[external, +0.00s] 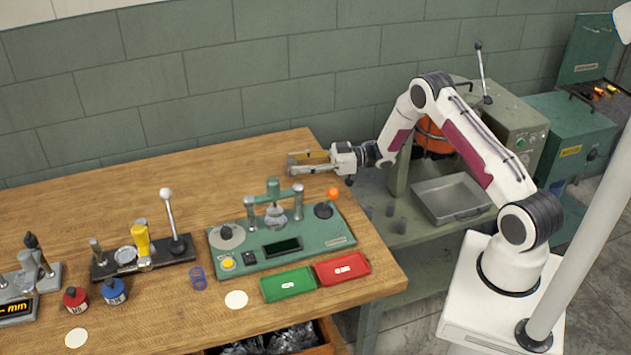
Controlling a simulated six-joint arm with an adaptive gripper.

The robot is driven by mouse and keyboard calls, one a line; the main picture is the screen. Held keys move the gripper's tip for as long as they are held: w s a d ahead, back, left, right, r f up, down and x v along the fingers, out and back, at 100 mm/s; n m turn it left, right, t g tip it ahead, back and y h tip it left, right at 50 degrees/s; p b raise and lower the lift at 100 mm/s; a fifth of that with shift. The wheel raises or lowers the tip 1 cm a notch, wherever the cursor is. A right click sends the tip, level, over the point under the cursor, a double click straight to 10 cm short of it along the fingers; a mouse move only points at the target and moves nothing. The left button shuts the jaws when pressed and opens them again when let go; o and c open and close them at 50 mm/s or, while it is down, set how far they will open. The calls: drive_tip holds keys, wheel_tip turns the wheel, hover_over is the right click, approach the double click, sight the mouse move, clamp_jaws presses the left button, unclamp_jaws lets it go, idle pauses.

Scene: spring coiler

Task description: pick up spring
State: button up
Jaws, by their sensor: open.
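A small blue spring (198,278) is on the wooden table, left of the green coiler machine (285,239). It looks like an open coil; its exact pose is too small to tell. My gripper (292,162) is open and empty, above the back right of the table behind the coiler. It points left and is well apart from the spring.
A green tray (287,285) and a red tray (342,268) lie in front of the coiler. A white disc (236,299) lies near the spring. The table's back left is clear.

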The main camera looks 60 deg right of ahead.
clamp_jaws()
drive_tip(key=shift+r, duration=0.1)
wheel_tip(320, 180, up, 10)
idle(1.1)
idle(0.5)
